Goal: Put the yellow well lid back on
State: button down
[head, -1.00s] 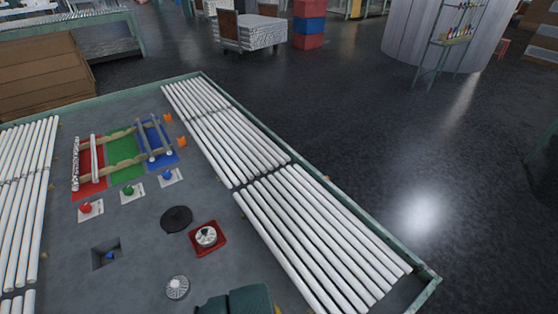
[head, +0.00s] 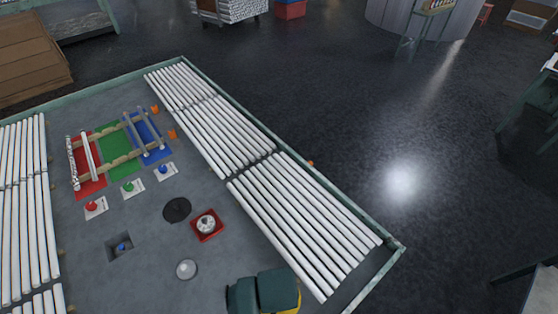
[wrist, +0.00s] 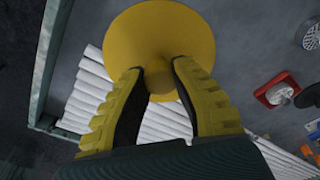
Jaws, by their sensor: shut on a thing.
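The yellow lid (wrist: 159,32) is a round disc with a central knob, seen close in the wrist view. My gripper (wrist: 158,76) is shut on that knob, with one yellow-and-black finger on each side. A square recess (head: 118,247) with a blue thing inside is open in the grey table at left. I cannot tell whether it is the yellow lid's well.
White tubes (head: 300,215) lie in rows along the table's right side, with more at left (head: 25,220). A black disc (head: 177,210), a red square holder (head: 207,225) and a round pale fitting (head: 186,269) sit mid-table. Red, green and blue panels with buttons are farther back.

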notch_tip(320, 180, up, 14)
jog(key=s+p, duration=0.1)
jog(key=p, duration=1.4)
jog(key=shift+s+f, duration=0.15)
jog(key=shift+f, duration=0.05)
